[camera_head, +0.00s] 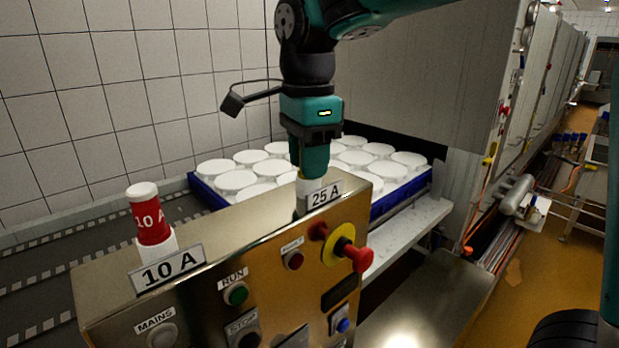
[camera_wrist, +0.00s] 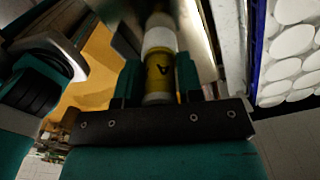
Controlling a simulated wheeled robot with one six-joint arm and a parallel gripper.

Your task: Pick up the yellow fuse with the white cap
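The yellow fuse (camera_wrist: 160,76) stands between the fingers of my gripper (camera_wrist: 161,84) in the wrist view, with a dark letter A on its side. A white section (camera_wrist: 160,39) shows at its far end. My gripper (camera_head: 312,170) points down over the 25 A position in the head view and hides the yellow fuse there. Only a white holder (camera_head: 309,188) shows below the fingertips, behind the 25 A label (camera_head: 325,195). The fingers flank the fuse closely; whether they touch it on both sides is unclear.
A red 10 A fuse (camera_head: 151,222) with a white cap stands in its holder at the left of the steel control box (camera_head: 262,235). A red knob (camera_head: 357,257) sticks out from the box front. A blue tray (camera_head: 383,203) of white moulds lies behind.

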